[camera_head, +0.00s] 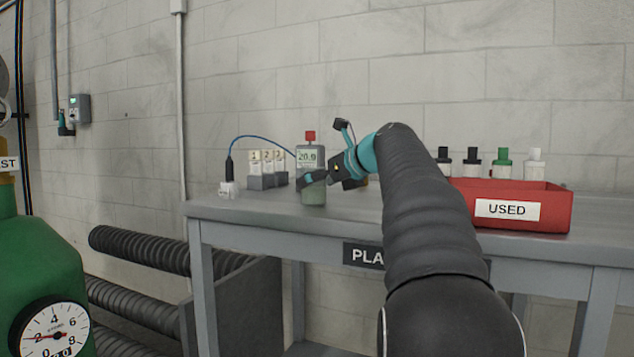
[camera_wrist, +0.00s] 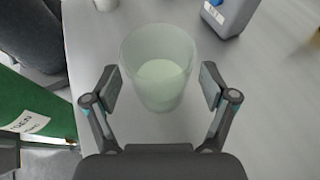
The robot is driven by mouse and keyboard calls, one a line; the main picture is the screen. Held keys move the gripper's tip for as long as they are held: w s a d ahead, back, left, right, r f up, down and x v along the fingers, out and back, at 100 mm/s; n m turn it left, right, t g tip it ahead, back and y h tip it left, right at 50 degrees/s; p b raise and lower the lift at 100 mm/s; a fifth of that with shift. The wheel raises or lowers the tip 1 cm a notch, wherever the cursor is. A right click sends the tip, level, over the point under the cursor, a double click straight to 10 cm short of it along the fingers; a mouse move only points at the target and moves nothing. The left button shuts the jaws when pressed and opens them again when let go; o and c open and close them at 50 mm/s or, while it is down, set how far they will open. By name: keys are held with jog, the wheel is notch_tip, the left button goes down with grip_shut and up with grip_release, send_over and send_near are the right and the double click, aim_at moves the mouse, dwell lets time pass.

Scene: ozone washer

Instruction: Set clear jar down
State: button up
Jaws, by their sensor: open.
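The clear jar (camera_wrist: 160,70) holds a pale green liquid. In the wrist view it stands on the grey table, between my two fingers. My gripper (camera_wrist: 162,88) is open, with a gap on each side of the jar, so the pads do not touch it. In the head view the jar (camera_head: 313,195) is near the table's front left part, in front of a grey meter. My gripper (camera_head: 326,180) reaches it from the right and partly hides it.
The grey meter (camera_head: 310,155) with a red top stands just behind the jar. Numbered vials (camera_head: 267,170) stand to the left. A red bin (camera_head: 545,210) marked USED and several capped bottles (camera_head: 503,160) are at the right. The table's front edge (camera_head: 240,214) is close.

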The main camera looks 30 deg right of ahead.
jog(key=shift+r, duration=0.1)
jog(key=shift+s+r, duration=0.15)
jog(key=shift+s, duration=0.1)
jog(key=p+v, duration=0.1)
jog(key=v, duration=1)
jog(key=shift+s+r+p, duration=0.2)
jog(key=shift+p, duration=0.15)
jog(key=shift+d, duration=0.1)
jog(key=s+a+f+n+g+p, duration=0.1)
jog(key=s+a+f+n+g, duration=0.15)
jog(key=a+f+n, duration=0.3)
jog(key=s+a+f+n+g+h+p, duration=0.1)
jog(key=s+a+f+n, duration=0.2)
jog(key=a+f+n, duration=0.3)
jog(key=s+a+f+n+g+p, duration=0.1)
jog(key=s+a+f+n+g, duration=0.2)
jog(key=a, duration=0.5)
jog(key=s+a+f+n+h+p, duration=0.1)
jog(key=s+a+f+n, duration=0.2)
jog(key=s+f+n, duration=0.4)
jog(key=s+a+f+n+g+h+p, duration=0.1)
jog(key=s+a+f+n+p, duration=0.1)
jog(key=s+f+n, duration=0.6)
notch_tip(320, 180, down, 2)
jog(key=n, duration=0.2)
jog(key=shift+s+a+f+n+h, duration=0.15)
jog(key=shift+a+n+h, duration=0.15)
jog(key=shift+a+n, duration=0.1)
